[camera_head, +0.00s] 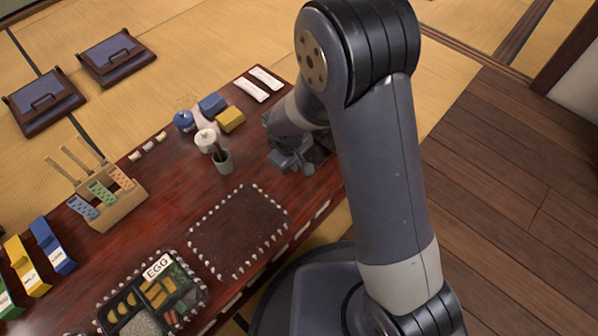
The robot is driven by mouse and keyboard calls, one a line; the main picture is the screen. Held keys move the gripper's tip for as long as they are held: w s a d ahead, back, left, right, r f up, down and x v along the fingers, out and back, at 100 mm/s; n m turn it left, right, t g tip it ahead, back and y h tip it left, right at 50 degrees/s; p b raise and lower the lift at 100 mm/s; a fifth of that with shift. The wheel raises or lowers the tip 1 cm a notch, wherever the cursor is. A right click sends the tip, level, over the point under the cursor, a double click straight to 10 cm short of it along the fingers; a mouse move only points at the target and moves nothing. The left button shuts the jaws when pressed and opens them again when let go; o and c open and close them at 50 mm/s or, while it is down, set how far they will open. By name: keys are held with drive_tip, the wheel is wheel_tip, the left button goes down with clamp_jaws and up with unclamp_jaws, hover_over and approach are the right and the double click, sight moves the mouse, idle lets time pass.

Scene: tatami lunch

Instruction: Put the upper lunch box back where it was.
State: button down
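One open lunch box (187,271) with compartments of food shows near the bottom left of the table, within a beaded border. A white card reading "EGO" (157,267) is at its back edge. Part of the box is cut off by the bottom of the picture. To its right, a dark mat (238,232) with a pale beaded edge is bare. My gripper (292,160) is low over the table's right end, behind the mat and partly hidden by my arm. I cannot tell whether its fingers are open or hold anything.
A green cup with utensils (223,161), a white jar (205,141), a blue jar (184,121), and blue (212,104) and yellow (230,120) blocks stand left of my gripper. A wooden rack (122,208) and coloured stands (25,268) are at left. White towels (251,90) lie behind.

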sight(297, 179)
wheel_tip(297, 179, down, 6)
drive_tip(key=shift+r+b, duration=0.1)
drive_tip(key=shift+b, duration=0.95)
drive_tip(key=shift+f, duration=0.2)
drive_tip(key=c, duration=1.7)
unclamp_jaws()
drive_tip(key=r+p, duration=0.1)
drive_tip(key=r, duration=0.3)
drive_tip(key=s+r+p, duration=0.1)
drive_tip(key=r+p, duration=0.1)
drive_tip(key=r, duration=0.2)
drive_tip(key=a+r+p, duration=0.1)
drive_tip(key=r+p, duration=0.1)
drive_tip(key=r, duration=0.2)
drive_tip(key=shift+s+a, duration=0.1)
drive_tip(key=shift+s, duration=0.3)
